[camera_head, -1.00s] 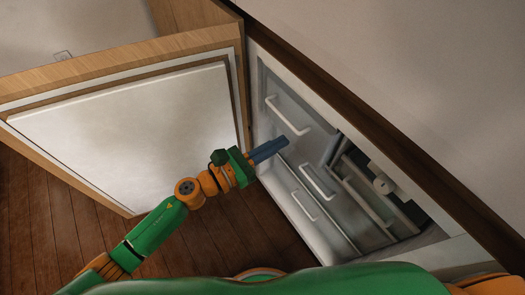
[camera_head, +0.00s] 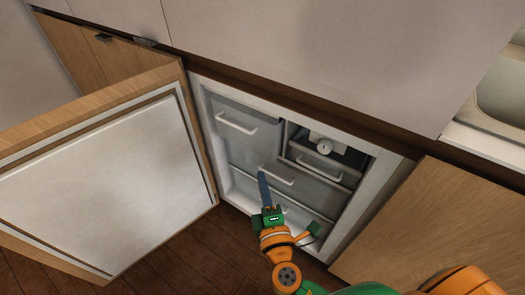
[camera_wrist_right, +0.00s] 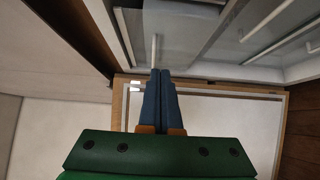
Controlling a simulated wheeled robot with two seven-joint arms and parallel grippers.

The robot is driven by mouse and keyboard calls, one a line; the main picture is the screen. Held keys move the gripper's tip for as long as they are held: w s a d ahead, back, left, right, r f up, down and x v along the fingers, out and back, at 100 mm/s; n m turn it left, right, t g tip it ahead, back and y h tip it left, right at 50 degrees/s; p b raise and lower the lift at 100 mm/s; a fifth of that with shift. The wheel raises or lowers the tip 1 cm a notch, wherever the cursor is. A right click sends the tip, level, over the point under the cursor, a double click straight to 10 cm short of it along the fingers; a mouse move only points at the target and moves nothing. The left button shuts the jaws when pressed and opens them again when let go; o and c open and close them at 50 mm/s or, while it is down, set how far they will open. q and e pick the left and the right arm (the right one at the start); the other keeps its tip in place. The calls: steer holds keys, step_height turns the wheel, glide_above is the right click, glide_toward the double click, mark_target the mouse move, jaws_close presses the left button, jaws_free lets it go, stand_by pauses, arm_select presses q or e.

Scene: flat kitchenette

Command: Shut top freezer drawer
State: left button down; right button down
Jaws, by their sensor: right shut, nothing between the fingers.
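The open freezer compartment (camera_head: 345,225) holds grey drawers with white bar handles. One front (camera_head: 228,105) is at the upper left. A drawer under the dial (camera_head: 318,163) is at the upper right and looks set further back. A middle front with a handle (camera_head: 277,175) is lower. I cannot tell for certain which is the top freezer drawer. My right gripper (camera_head: 261,174) is shut and empty, its blue fingers pointing at the fronts near the middle handle's left end. In the right wrist view, the fingertips (camera_wrist_right: 160,71) are near a white handle (camera_wrist_right: 154,50); contact is unclear.
The freezer door (camera_head: 100,190) stands wide open on the left. A wooden cabinet front (camera_head: 450,215) is on the right, with a sink (camera_head: 500,95) beyond it. Dark floor (camera_head: 190,255) lies free below.

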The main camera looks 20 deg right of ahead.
mark_target(275, 138)
steer(key=w+d, duration=0.1)
steer(key=w, duration=0.3)
steer(key=w+d, duration=0.1)
steer(key=w, duration=0.3)
steer(key=w+d+p, duration=0.1)
steer(key=w+d, duration=0.1)
steer(key=w, duration=0.2)
steer(key=shift+w+r, duration=0.15)
steer(key=shift+w, duration=0.05)
steer(key=shift+w+d, duration=0.2)
steer(key=shift+d, duration=0.1)
arm_select(q)
steer(key=shift+d+r, duration=0.1)
steer(key=shift+r, duration=0.35)
